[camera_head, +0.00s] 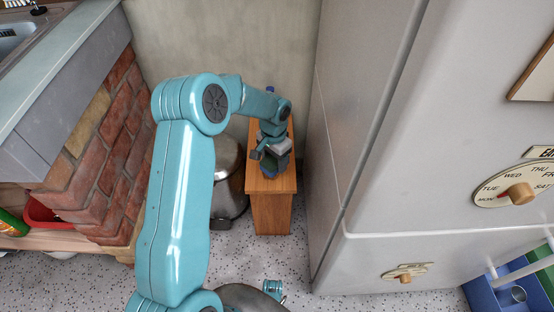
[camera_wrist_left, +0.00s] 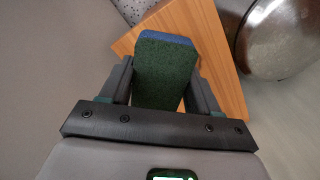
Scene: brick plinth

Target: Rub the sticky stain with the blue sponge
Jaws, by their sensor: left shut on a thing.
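My left gripper (camera_head: 268,164) is over the near part of the top of a narrow wooden cabinet (camera_head: 270,213). In the left wrist view the gripper (camera_wrist_left: 163,82) is shut on the blue sponge (camera_wrist_left: 165,38), with one finger on each side. The sponge has a dark green face and a blue layer along its far edge. A small blue part of the sponge (camera_head: 268,174) shows below the gripper in the head view. I cannot tell whether it touches the wood. No sticky stain can be made out. My right gripper is not in view.
A tall grey fridge (camera_head: 385,150) stands close on the cabinet's right. A metal bin (camera_head: 228,178) stands on its left, partly behind my arm. A brick plinth (camera_head: 95,160) is further left.

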